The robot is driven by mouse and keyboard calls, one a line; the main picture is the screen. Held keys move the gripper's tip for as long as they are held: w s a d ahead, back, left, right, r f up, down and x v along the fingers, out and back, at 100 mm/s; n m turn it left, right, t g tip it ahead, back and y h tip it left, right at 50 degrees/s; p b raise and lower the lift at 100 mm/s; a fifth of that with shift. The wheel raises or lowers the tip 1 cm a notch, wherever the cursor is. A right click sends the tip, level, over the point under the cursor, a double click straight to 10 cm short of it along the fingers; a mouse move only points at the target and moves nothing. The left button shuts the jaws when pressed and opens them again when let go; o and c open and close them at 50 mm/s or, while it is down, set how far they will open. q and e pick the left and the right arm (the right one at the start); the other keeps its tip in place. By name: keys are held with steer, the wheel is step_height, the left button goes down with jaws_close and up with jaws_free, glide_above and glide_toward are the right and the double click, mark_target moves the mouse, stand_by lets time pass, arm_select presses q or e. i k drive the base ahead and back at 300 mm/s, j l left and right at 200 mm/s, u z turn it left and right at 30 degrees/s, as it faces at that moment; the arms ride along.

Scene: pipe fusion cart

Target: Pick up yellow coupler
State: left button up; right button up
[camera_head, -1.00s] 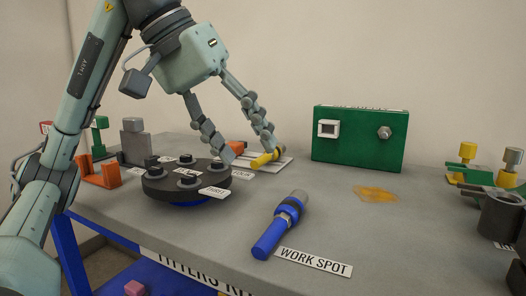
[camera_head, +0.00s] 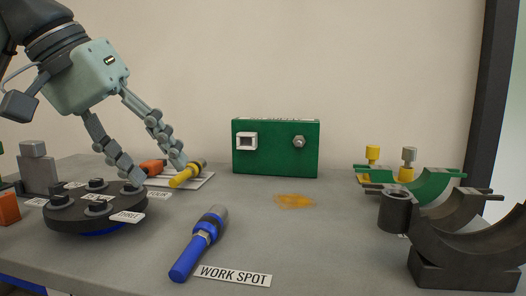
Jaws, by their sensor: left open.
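The yellow coupler (camera_head: 186,175), a short yellow cylinder with a dark band, lies on a pale board toward the back left of the bench. My left gripper (camera_head: 159,172) reaches down over this spot with its two fingers spread apart. One fingertip is beside the coupler or just above it; I cannot tell whether they touch. The other fingertip is to the left, near the dark round turntable. Nothing shows held between the fingers. My right gripper is not in view.
An orange piece (camera_head: 152,166) lies close to the coupler. The dark turntable (camera_head: 95,211) stands front left. A blue tool (camera_head: 199,243) lies by the work spot label (camera_head: 233,275). A green box (camera_head: 275,147) stands behind. Dark curved clamps (camera_head: 465,240) are at the right.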

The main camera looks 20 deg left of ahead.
mark_target(192, 170)
steer(key=k, duration=1)
steer(key=j, duration=0.5)
steer(key=k+j, duration=0.1)
steer(key=j, duration=0.35)
steer(key=k+j+z, duration=0.1)
steer(key=j, duration=0.4)
